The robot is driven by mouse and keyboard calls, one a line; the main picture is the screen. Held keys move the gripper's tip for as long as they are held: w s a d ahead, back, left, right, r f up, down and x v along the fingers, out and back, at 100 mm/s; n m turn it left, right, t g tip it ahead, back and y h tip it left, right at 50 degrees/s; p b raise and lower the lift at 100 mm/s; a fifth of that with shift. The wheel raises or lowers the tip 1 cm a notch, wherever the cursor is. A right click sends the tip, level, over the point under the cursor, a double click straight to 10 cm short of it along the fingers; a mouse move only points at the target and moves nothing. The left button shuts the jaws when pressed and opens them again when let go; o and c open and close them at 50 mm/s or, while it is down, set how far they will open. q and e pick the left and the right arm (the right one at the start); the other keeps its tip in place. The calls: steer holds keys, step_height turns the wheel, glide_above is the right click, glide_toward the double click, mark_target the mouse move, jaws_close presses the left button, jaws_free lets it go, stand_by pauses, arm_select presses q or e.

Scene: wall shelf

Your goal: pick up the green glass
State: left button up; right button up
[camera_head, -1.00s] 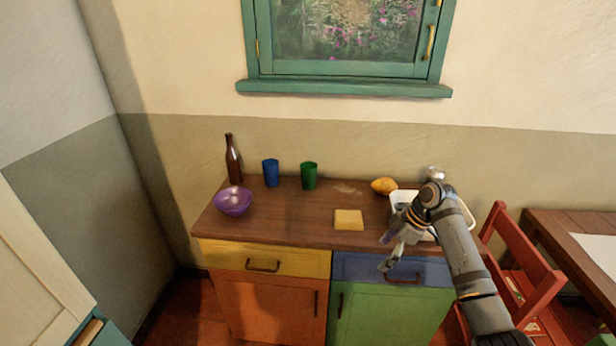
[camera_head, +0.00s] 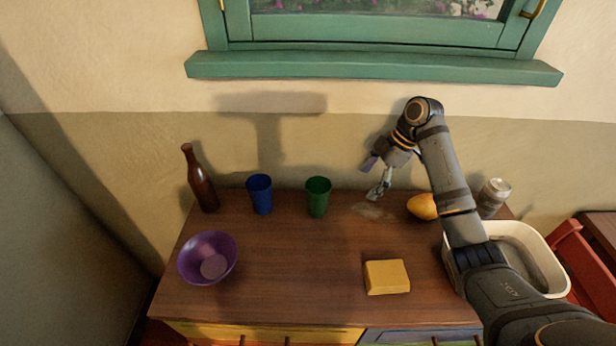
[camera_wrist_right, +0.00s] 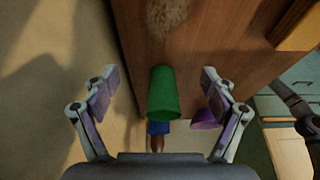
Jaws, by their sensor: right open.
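The green glass (camera_head: 318,197) stands upright on the wooden counter, to the right of the blue glass (camera_head: 260,194). My right gripper (camera_head: 372,179) is open and empty, to the right of the green glass and apart from it, near the back wall. In the right wrist view the green glass (camera_wrist_right: 164,92) lies ahead, between the two open fingers (camera_wrist_right: 156,88) in the picture. The blue glass shows partly behind it there. My left gripper is not in view.
A brown bottle (camera_head: 200,180), a purple bowl (camera_head: 208,258), a yellow block (camera_head: 387,276) and a mango-like fruit (camera_head: 423,207) stand on the counter (camera_head: 290,290). A can (camera_head: 494,196) and a white basin (camera_head: 540,247) are at the right. The window sill (camera_head: 370,69) juts out above.

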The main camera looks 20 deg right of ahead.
mark_target(326, 180)
steer(key=a, duration=0.4)
steer(key=w+a+p, duration=0.1)
steer(key=a, duration=0.3)
steer(key=w+a+r+p, duration=0.1)
steer(key=a, duration=0.2)
steer(key=shift+a, duration=0.4)
steer(key=shift+w+f, duration=0.1)
steer(key=shift+a+f+p, duration=0.1)
steer(key=shift+f+p, duration=0.2)
steer(key=shift+f, duration=0.05)
steer(key=x, duration=0.4)
steer(key=shift+w+a+f, duration=0.1)
steer(key=shift+f, duration=0.05)
steer(key=c, duration=1.3)
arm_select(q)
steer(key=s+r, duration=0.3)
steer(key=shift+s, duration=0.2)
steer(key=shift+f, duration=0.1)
